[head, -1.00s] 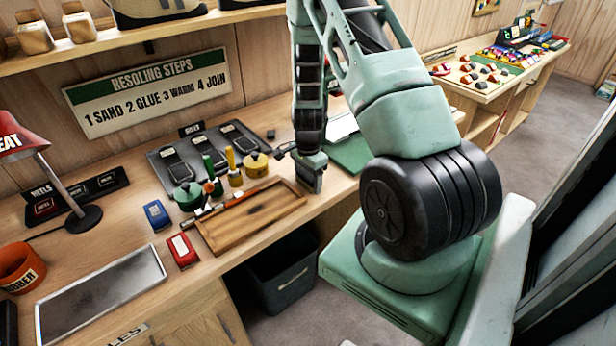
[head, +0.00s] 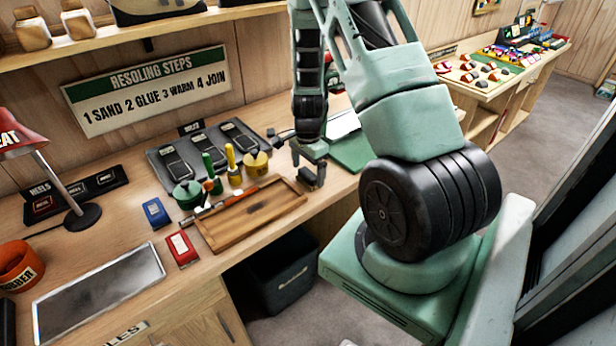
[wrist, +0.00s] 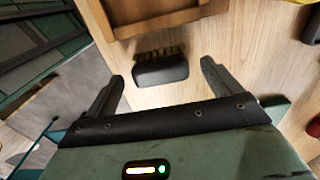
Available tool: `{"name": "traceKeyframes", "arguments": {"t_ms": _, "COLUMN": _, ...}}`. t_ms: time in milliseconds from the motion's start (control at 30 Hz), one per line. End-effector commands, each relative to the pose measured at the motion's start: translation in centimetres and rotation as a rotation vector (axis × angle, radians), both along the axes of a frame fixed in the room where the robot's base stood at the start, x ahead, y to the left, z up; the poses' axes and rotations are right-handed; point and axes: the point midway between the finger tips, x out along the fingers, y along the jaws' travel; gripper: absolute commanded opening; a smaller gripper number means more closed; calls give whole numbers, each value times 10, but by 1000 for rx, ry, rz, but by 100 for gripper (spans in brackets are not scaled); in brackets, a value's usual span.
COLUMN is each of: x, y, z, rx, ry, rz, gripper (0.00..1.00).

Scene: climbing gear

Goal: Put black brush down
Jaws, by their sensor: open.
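The black brush (wrist: 160,71) lies on the light wooden bench top, beside the wooden tray. Its dark rounded back faces my gripper, and its yellowish bristles show along the far side. In the head view the brush (head: 308,179) is a small dark shape below my gripper, partly hidden by it. My gripper (head: 309,166) is open and empty, just above the bench near the right end of the tray. In the wrist view its two fingers stand wide apart, one on each side of the brush, with gaps between.
The wooden tray (head: 222,247) is close to the left of the brush. Green and yellow pots (head: 256,165) stand behind the tray. A green mat (head: 352,152) lies to the right. The bench's front edge is close, with a dark bin (head: 285,285) below.

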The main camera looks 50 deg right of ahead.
Motion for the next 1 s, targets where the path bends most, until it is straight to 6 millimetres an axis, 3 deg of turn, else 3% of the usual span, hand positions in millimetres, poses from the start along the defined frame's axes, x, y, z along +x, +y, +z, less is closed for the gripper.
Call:
{"name": "traceKeyframes", "arguments": {"t_ms": 400, "x": 1, "y": 0, "z": 76, "rx": -3, "ry": -3, "rz": 2, "gripper": 90}}
{"name": "traceKeyframes", "arguments": {"t_ms": 767, "x": 3, "y": 7, "z": 94, "rx": 3, "ry": -3, "rz": 25, "gripper": 90}}
{"name": "traceKeyframes", "arguments": {"t_ms": 867, "x": 13, "y": 39, "z": 103, "rx": 23, "ry": -17, "rz": 152, "gripper": 90}}
{"name": "traceKeyframes", "arguments": {"t_ms": 967, "x": 24, "y": 106, "z": 121, "rx": 56, "ry": -40, "rz": 425, "gripper": 90}}
{"name": "traceKeyframes", "arguments": {"t_ms": 1000, "x": 25, "y": 141, "z": 131, "rx": 71, "ry": -52, "rz": 574, "gripper": 90}}
